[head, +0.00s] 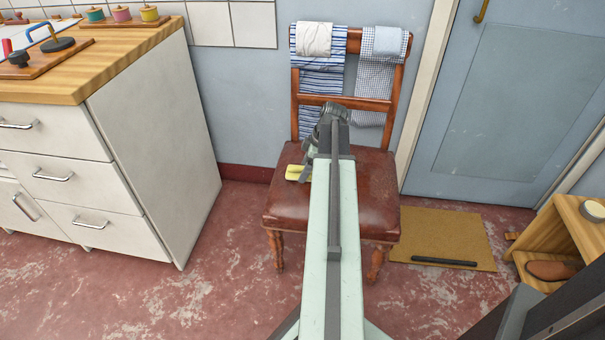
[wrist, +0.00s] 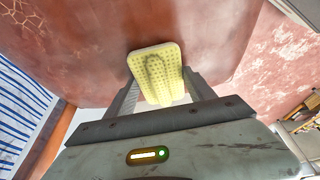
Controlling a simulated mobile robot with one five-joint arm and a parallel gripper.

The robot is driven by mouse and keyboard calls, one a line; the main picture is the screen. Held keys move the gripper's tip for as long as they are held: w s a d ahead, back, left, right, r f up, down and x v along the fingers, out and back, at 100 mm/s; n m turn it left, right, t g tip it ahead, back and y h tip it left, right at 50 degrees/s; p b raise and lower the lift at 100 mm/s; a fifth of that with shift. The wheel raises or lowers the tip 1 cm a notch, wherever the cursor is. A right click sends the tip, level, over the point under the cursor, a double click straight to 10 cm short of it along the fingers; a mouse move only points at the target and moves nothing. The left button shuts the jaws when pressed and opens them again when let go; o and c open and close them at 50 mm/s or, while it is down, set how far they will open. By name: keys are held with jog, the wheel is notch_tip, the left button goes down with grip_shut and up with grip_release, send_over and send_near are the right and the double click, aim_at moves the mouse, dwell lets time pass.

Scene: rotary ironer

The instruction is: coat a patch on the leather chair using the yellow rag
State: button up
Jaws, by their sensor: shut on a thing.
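The leather chair (head: 370,195) has a wooden frame and a worn reddish-brown seat, and stands against the wall in the head view. The seat leather (wrist: 200,28) fills the top middle of the wrist view. The yellow rag (wrist: 157,68) is a dimpled pad between the two fingers of my gripper (wrist: 160,85), which is shut on it. In the head view the rag (head: 295,173) shows at the left part of the seat, beside my arm. My arm hides the middle of the seat and most of the gripper. I cannot tell whether the rag touches the leather.
Striped and checked cloths (head: 322,70) hang over the chair back. A white drawer cabinet (head: 150,160) stands left. A blue door (head: 510,100), a doormat (head: 430,230) with a dark bar and a wooden shelf (head: 570,225) are right. Floor between cabinet and chair is clear.

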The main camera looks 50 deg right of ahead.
send_near(361, 176)
jog(key=shift+s+a+f, duration=0.35)
jog(key=shift+s+f, duration=0.05)
jog(key=shift+f, duration=0.6)
jog(key=shift+s+a+f, duration=0.3)
jog(key=shift+s+f, duration=0.1)
jog(key=shift+f, duration=0.65)
jog(key=shift+s+a+f, duration=0.35)
jog(key=shift+s+f, duration=0.05)
jog(key=shift+f, duration=0.6)
jog(key=shift+w+d+r, duration=0.1)
jog(key=shift+w+d, duration=0.3)
jog(key=shift+d, duration=0.25)
jog(key=shift+w+d, duration=0.4)
jog(key=shift+d, duration=0.25)
jog(key=shift+w+a, duration=0.45)
jog(key=shift+w, duration=0.25)
jog(key=shift+w+a, duration=0.5)
jog(key=shift+w, duration=0.2)
jog(key=shift+w+a, duration=1.5)
jog(key=shift+w, duration=0.95)
jog(key=shift+w+a, duration=1.55)
jog(key=shift+w, duration=0.9)
jog(key=shift+w+a, duration=1.5)
jog(key=shift+w, duration=0.95)
